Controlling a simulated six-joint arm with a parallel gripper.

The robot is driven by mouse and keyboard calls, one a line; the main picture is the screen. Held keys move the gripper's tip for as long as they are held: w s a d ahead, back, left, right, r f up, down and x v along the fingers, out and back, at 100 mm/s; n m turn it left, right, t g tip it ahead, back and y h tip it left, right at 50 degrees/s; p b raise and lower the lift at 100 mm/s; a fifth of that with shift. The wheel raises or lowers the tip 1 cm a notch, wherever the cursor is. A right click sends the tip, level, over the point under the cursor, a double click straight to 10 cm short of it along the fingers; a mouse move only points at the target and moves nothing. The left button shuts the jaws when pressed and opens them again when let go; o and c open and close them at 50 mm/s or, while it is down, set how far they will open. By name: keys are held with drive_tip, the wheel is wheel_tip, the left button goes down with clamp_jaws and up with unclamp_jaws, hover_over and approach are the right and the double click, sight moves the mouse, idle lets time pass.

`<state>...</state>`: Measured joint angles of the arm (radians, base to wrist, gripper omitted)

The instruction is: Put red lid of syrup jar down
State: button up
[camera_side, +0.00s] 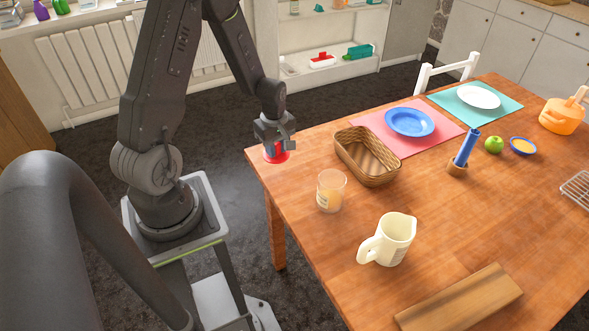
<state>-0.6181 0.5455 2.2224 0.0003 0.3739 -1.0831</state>
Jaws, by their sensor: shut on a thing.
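The red lid (279,157) is in my gripper (274,143), at the far left corner of the wooden table. The gripper points down and its fingers are shut on the lid. I cannot tell whether the lid touches the tabletop or hangs just above or beside its edge. The fingertips are small and partly hidden. A clear jar (331,190) with amber contents and a pale label, likely the syrup jar, stands upright and uncovered on the table, to the right of and nearer than the lid.
A wicker basket (367,155) stands right of my gripper. A cream jug (388,240) and a wooden board (459,299) are nearer. A blue plate (409,122) lies on a pink mat (451,129) behind. The wooden table (290,190) is bare left of the jar.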

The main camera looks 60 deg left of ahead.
sight(294, 177)
drive_tip(key=w+d+f, duration=0.1)
drive_tip(key=w, duration=0.1)
drive_tip(key=w+d+f, duration=0.2)
drive_tip(key=shift+d, duration=0.15)
drive_tip(key=shift+f, duration=2.05)
drive_tip(key=shift+f, duration=0.15)
drive_tip(key=o, duration=0.9)
